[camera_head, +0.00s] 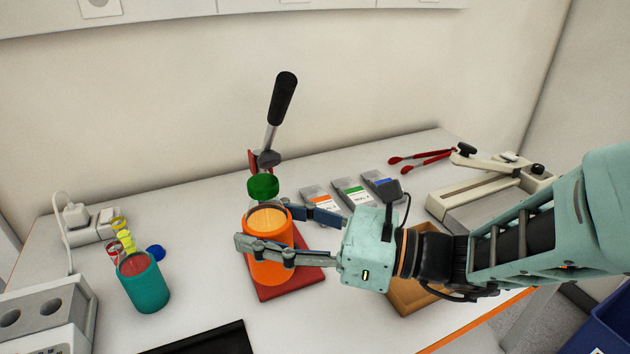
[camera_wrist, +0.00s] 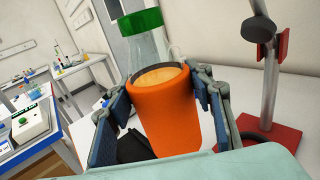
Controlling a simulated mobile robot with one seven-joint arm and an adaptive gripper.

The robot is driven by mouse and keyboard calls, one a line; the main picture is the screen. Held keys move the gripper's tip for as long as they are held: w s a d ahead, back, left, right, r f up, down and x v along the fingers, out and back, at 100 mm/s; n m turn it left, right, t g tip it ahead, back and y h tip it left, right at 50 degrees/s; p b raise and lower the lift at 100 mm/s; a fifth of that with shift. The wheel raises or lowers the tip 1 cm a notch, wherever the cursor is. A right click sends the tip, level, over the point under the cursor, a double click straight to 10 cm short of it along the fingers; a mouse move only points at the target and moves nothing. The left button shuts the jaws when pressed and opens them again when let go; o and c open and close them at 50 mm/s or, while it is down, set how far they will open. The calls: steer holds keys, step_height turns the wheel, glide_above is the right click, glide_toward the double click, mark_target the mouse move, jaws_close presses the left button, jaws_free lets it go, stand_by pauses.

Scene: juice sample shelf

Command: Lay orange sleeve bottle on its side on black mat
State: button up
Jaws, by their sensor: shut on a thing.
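The orange sleeve bottle (camera_head: 267,264) has a clear upper part, pale orange contents and a green cap (camera_head: 263,187). It stands upright in my gripper (camera_head: 266,228), whose two fingers are shut on its sleeve from either side. The wrist view also shows the bottle (camera_wrist: 165,112) between the fingers (camera_wrist: 162,98). How far its bottom is above the table I cannot tell. The black mat (camera_head: 207,340) shows partly at the bottom edge of the head view, nearer than the bottle and to its left. Most of the mat is out of frame.
A stand's red base (camera_head: 306,278) is right behind the bottle, with its black handle (camera_head: 283,98) rising above. A wooden tray (camera_head: 408,297) lies below my arm. Table between teal bottle and stand is clear.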

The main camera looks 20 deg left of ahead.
steer(key=d+p, duration=0.1)
steer(key=d, duration=1)
steer(key=shift+p, duration=0.3)
stand_by(0.4)
steer(key=shift+r, duration=0.1)
step_height(320, 180, up, 12)
steer(key=p, duration=1.2)
